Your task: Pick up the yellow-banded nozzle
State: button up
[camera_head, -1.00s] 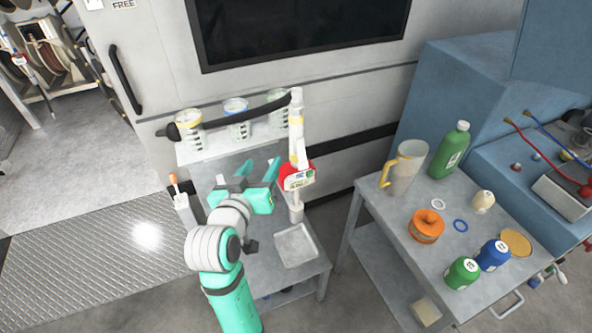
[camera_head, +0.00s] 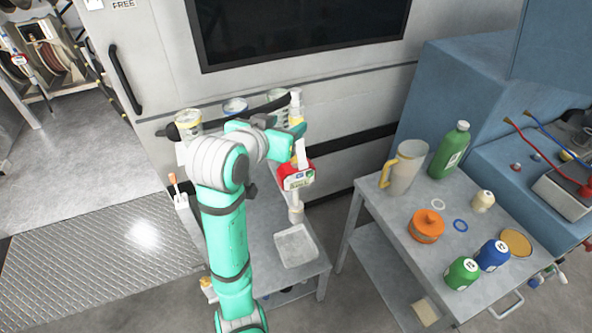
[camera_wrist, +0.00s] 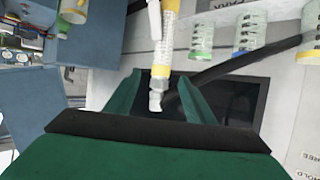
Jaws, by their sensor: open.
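The yellow-banded nozzle (camera_head: 301,154) stands upright at the back of the small grey bench, with a red labelled body partway down. In the wrist view its white and yellow length (camera_wrist: 163,45) runs down between my two green fingers. My gripper (camera_head: 289,134) is open at the upper part of the nozzle, and the fingers (camera_wrist: 161,76) lie one on each side with gaps showing. In the head view my gripper partly covers the nozzle's upper part. I cannot tell whether either finger touches it.
A dark bar (camera_wrist: 235,62) runs close beside the nozzle. A shallow tray (camera_head: 295,246) lies on the bench. The right-hand cart (camera_head: 395,215) holds a jug, bottles and an orange container.

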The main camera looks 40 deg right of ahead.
aim_at(293, 118)
jog(key=shift+r+x, duration=0.15)
jog(key=shift+x, duration=1.3)
jog(key=shift+r+x, duration=0.15)
jog(key=shift+x, duration=1.3)
jog(key=shift+w, duration=0.15)
jog(key=shift+c, duration=0.7)
grip_shut()
